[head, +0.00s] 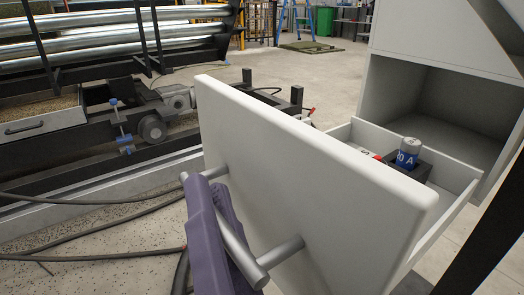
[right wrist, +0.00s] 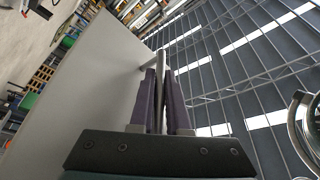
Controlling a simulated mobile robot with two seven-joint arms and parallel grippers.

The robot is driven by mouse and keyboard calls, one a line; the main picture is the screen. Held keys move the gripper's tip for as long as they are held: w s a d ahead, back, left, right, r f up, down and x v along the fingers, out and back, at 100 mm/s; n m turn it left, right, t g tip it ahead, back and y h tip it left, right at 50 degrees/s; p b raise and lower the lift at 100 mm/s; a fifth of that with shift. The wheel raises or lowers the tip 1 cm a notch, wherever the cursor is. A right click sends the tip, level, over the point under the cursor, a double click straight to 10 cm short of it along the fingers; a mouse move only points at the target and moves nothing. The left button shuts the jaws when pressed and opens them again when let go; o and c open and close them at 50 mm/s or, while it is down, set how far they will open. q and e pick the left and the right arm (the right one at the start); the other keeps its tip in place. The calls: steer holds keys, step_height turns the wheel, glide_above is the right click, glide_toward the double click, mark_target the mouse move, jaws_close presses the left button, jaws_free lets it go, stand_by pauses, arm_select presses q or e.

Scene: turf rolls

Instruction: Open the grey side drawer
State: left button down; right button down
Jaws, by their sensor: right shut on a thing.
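The side drawer, with its pale grey front panel (head: 310,165), is pulled out from the cabinet (head: 440,95). Its side wall (head: 455,205) and contents show behind the panel. A grey bar handle (head: 255,270) stands off the front on two posts. My right gripper (head: 211,192) has its purple fingers closed around the bar, between the posts. In the right wrist view the fingers (right wrist: 161,88) sit either side of the bar (right wrist: 162,60), with the drawer front (right wrist: 100,75) to the left. My left gripper is not in view.
Inside the drawer are a blue and grey cylinder (head: 407,152) in a black holder and some red-tipped items. A machine with rollers (head: 110,35) and a small tray drawer (head: 40,122) stands at the left. Cables (head: 100,205) cross the floor at lower left.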

steer(key=shift+s+a, duration=0.15)
steer(key=shift+a, duration=0.05)
steer(key=c, duration=0.9)
jaws_free()
steer(key=p+v, duration=0.1)
steer(key=v, duration=0.9)
